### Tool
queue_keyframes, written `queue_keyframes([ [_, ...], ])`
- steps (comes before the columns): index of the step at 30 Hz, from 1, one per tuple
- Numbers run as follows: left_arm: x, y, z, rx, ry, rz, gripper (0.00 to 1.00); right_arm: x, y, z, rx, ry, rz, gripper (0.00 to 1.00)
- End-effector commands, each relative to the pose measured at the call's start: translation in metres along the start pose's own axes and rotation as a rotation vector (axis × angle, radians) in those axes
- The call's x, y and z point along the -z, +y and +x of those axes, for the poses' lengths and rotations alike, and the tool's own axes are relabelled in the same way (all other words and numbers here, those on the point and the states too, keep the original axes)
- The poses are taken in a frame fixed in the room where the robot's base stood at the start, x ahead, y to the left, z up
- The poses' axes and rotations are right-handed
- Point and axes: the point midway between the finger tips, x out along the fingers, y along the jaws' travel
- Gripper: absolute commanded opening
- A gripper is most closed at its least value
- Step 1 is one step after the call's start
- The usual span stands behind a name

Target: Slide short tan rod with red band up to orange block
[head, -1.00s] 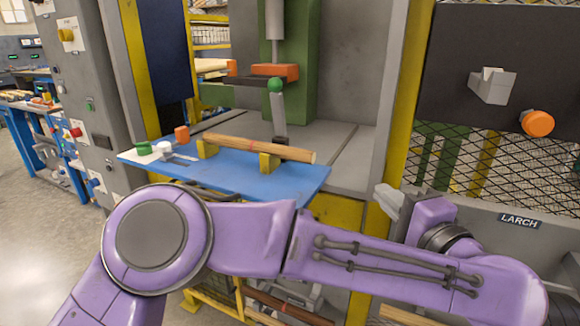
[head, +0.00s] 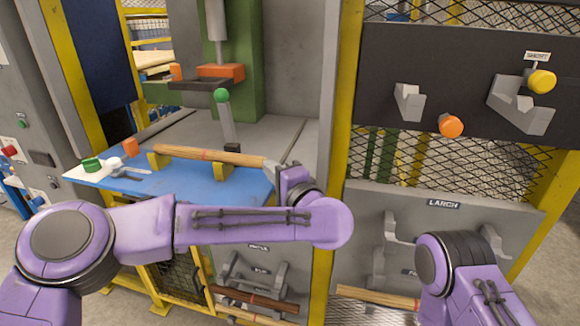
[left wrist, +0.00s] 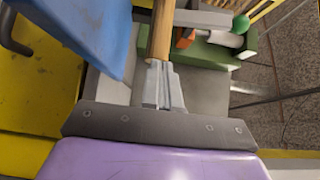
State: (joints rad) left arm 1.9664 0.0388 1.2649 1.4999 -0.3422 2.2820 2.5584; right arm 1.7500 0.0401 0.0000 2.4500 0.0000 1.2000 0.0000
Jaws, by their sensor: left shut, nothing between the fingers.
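The short tan rod with a red band (head: 225,155) lies across two yellow V-supports (head: 221,171) on a blue board (head: 180,188). The orange block (head: 130,147) stands on the board just beyond the rod's left end, with a small gap. My left gripper (head: 277,168) is shut and empty at the rod's right end. In the left wrist view its closed fingertips (left wrist: 160,66) are at the end of the rod (left wrist: 161,38); whether they touch I cannot tell. My right gripper is out of view.
A green block (head: 92,165) and a white piece (head: 113,163) sit at the board's left end. Behind it stands a green press with a green-knobbed lever (head: 225,118). A yellow post (head: 337,150) and a rack labelled LARCH (head: 444,204) are to the right.

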Motion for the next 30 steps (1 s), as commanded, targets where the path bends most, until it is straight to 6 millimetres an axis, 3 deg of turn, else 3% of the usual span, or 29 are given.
queue_keyframes([
  [11,-0.002,0.002,0.002,0.0,0.001,0.0,0.0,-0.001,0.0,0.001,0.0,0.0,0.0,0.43],
  [21,-0.043,0.012,0.043,-0.002,-0.003,-0.003,0.0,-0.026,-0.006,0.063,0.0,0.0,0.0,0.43],
  [25,-0.056,0.007,0.055,-0.001,-0.001,-0.001,0.0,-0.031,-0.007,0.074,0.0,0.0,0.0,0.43],
  [30,-0.06,0.001,0.059,-0.001,0.001,0.001,0.0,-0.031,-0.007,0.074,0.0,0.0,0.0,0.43],
])
